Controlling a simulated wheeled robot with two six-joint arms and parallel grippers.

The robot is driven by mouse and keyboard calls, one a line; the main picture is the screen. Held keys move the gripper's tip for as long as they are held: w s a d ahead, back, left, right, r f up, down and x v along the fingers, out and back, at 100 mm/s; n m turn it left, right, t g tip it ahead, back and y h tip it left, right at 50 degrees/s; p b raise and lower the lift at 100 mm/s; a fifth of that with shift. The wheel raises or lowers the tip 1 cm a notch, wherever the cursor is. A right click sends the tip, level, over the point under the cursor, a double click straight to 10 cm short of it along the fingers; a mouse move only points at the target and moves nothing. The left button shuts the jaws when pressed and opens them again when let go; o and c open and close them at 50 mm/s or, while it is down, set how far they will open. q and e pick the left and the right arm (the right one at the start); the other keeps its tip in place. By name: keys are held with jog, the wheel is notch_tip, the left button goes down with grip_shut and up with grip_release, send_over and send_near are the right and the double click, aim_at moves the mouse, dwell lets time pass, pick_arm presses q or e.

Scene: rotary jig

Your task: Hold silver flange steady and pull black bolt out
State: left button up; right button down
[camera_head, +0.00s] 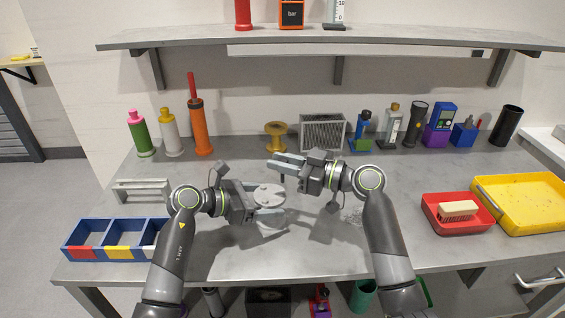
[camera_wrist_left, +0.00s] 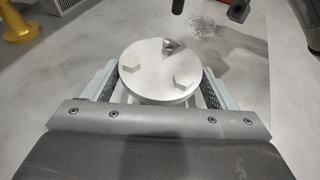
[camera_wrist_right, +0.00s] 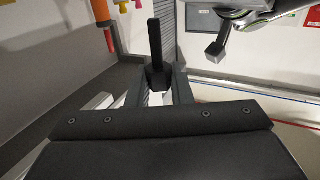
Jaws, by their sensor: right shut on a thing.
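The silver flange (camera_head: 268,193) stands upright on the bench. Its round top, also in the left wrist view (camera_wrist_left: 160,75), shows two hexagonal marks and a dark notch near the far edge. My left gripper (camera_head: 270,207) has one finger on each side of the flange; the disc hides whether they touch it. My right gripper (camera_head: 288,161) is shut on the black bolt (camera_wrist_right: 156,60), beyond and above the flange. The bolt hangs below the fingers in the head view (camera_head: 282,177), apart from the flange.
A blue divided bin (camera_head: 112,256) and a grey handled frame (camera_head: 142,184) lie at left. A red tray (camera_head: 440,226) and yellow tray (camera_head: 535,223) are at right. Bottles, a yellow spool (camera_head: 276,128) and devices line the wall. A shelf (camera_head: 200,40) hangs above.

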pick_arm(q)
jog(key=o, duration=0.3)
jog(key=shift+o, duration=0.2)
jog(key=v, duration=1.2)
